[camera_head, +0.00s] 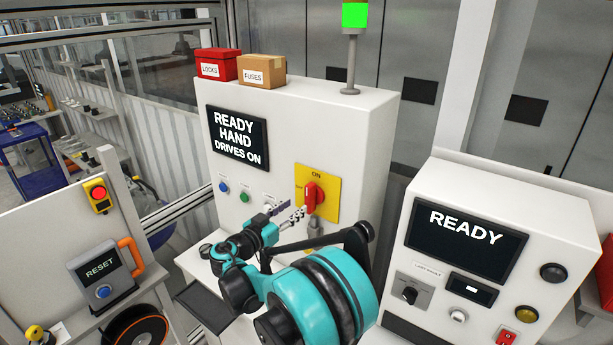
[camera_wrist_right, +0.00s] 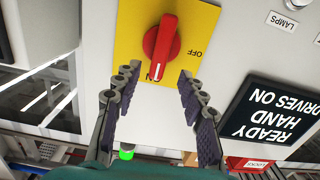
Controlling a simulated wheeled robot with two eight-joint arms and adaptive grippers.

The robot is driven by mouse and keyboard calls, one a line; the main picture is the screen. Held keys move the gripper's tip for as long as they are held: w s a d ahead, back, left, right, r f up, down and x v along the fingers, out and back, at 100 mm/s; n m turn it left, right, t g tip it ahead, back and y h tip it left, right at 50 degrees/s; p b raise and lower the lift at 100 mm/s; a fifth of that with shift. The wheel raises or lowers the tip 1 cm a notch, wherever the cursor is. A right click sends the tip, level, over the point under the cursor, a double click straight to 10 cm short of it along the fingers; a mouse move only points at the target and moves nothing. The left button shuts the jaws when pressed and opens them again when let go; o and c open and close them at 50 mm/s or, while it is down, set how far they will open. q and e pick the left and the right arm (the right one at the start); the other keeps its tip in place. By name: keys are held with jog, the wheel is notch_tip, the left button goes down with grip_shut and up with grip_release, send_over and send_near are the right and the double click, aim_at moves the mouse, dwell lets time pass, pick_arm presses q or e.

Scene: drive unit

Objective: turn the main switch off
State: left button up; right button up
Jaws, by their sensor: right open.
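The main switch is a red rotary knob (camera_head: 313,197) on a yellow plate (camera_head: 331,180) on the front of the white drive cabinet (camera_head: 372,130). Its pointer is at ON. In the right wrist view the red knob (camera_wrist_right: 161,50) shows upside down, with its white mark at ON and OFF to its right. My right gripper (camera_head: 297,212) is just in front of the cabinet, left of and slightly below the knob. In the wrist view the right gripper (camera_wrist_right: 158,80) is open, its fingers apart on either side of the knob's lower end; contact cannot be told. My left gripper is not in view.
The cabinet display (camera_head: 238,138) reads READY HAND DRIVES ON. A red LOCKS box (camera_head: 217,64) and a FUSES box (camera_head: 262,71) stand on top beside a lit green lamp (camera_head: 355,15). A READY console (camera_head: 570,235) stands right, a RESET box (camera_head: 102,275) left.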

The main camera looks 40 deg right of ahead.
aim_at(307, 194)
jog(key=shift+h, duration=0.3)
jog(key=x, duration=0.5)
jog(key=p+x, duration=0.1)
jog(key=x, duration=0.2)
jog(key=shift+a+r, duration=0.1)
jog(key=shift+r, duration=0.3)
grip_shut()
